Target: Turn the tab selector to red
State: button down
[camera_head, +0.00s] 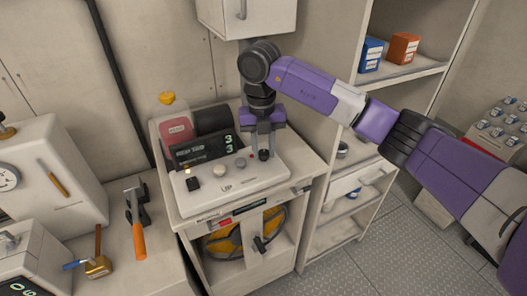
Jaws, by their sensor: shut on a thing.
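A white control console (280,171) stands in the middle, with a row of small knobs on its sloped top. My gripper (263,147) points down from above at the right end of that row. It is shut on a small dark knob (264,155), which I take to be the tab selector. The fingers cover part of this knob, and its angle cannot be made out. No red mark around it can be made out. A black knob (193,184), a whitish knob (219,171) and a grey knob (240,162) sit to its left.
A dark display (203,150) stands behind the knobs. A hammer (137,224) and a mallet (98,264) are at the left. Shelves (400,72) rise at the right. The floor (375,262) at lower right is clear.

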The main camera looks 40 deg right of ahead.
jog(key=n+b, duration=0.2)
jog(key=n, duration=0.1)
jog(key=shift+f+n+b, duration=0.15)
jog(key=shift+n+b, duration=0.15)
jog(key=shift+b, duration=0.05)
jog(key=n+b, duration=0.2)
jog(key=n, duration=0.1)
jog(key=shift+n+b, duration=0.3)
jog(key=shift+b, duration=0.1)
jog(key=n+b, duration=0.1)
jog(key=n, duration=0.1)
jog(key=shift+n+b, duration=0.3)
jog(key=shift+b, duration=0.05)
jog(key=shift+n+b, duration=0.9)
jog(key=shift+n, duration=1)
jog(key=shift+r, duration=0.2)
jog(key=c, duration=1.1)
grip_release()
